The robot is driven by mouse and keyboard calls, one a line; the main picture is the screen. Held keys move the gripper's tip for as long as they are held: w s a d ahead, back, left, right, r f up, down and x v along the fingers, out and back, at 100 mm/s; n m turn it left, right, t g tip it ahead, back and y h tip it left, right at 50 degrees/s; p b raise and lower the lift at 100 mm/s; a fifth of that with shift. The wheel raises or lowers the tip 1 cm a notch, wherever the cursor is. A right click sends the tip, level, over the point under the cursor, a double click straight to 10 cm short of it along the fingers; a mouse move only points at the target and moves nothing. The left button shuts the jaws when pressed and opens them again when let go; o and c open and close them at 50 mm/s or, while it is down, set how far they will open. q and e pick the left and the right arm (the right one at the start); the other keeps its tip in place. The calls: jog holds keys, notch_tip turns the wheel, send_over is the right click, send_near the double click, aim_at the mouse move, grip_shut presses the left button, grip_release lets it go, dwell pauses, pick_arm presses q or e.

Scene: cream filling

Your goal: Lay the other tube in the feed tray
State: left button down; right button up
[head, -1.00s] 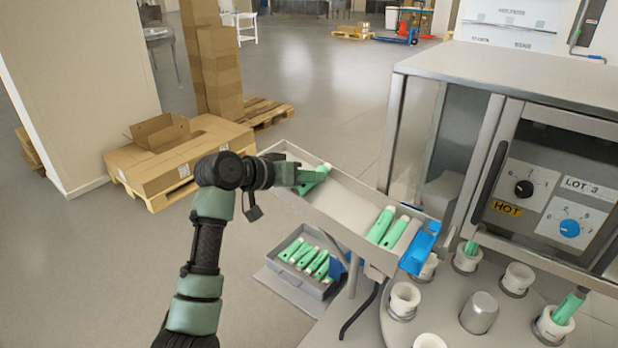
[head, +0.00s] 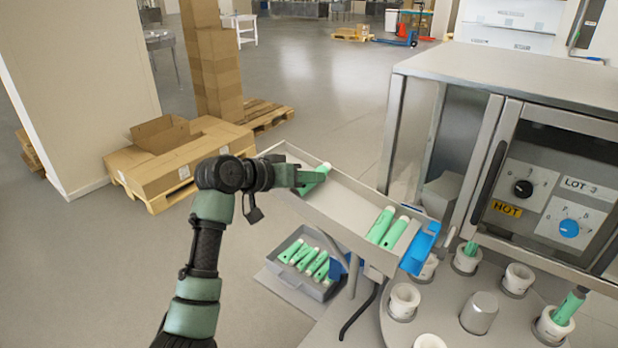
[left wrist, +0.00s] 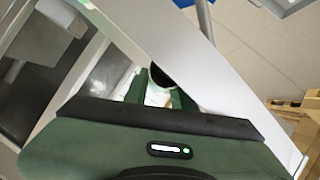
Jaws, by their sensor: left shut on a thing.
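The feed tray (head: 335,205) is a long grey sloped trough in the middle of the head view. My left gripper (head: 312,176) is at its upper left end, shut on a green tube with a pale cap (head: 323,169). The held tube is inside the tray's walls; whether it touches the floor of the tray, I cannot tell. Two green tubes (head: 379,225) lie side by side at the tray's lower end, by the blue end piece (head: 420,249). In the left wrist view my gripper fingers (left wrist: 160,92) reach between the tray walls; the tube is mostly hidden. My right gripper is out of view.
A grey bin (head: 296,279) with several green tubes stands below the tray. At right are a machine cabinet (head: 500,75) and a round table with white holders (head: 404,300), some holding tubes. Cartons (head: 180,160) on a pallet stand at left. The tray's middle is clear.

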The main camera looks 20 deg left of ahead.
pick_arm(q)
jog(key=c, duration=1.1)
grip_release()
jog(key=shift+s+d+f+g, duration=0.1)
jog(key=shift+s+f+g, duration=0.05)
jog(key=shift+f, duration=0.5)
jog(key=shift+s+d+f+g, duration=0.1)
jog(key=shift+s+f+g, duration=0.05)
jog(key=shift+f, duration=0.45)
jog(key=shift+d, duration=0.15)
jog(key=r+p, duration=0.3)
jog(key=shift+w+a, duration=0.2)
jog(key=shift+a, duration=0.05)
jog(key=shift+a+r+p, duration=0.35)
jog(key=shift+r+p, duration=0.45)
jog(key=shift+r, duration=0.1)
jog(key=shift+d+r+p, duration=0.25)
jog(key=shift+r+p, duration=0.7)
jog(key=shift+r, duration=0.2)
jog(key=shift+r+p, duration=1.25)
jog(key=shift+r, duration=0.1)
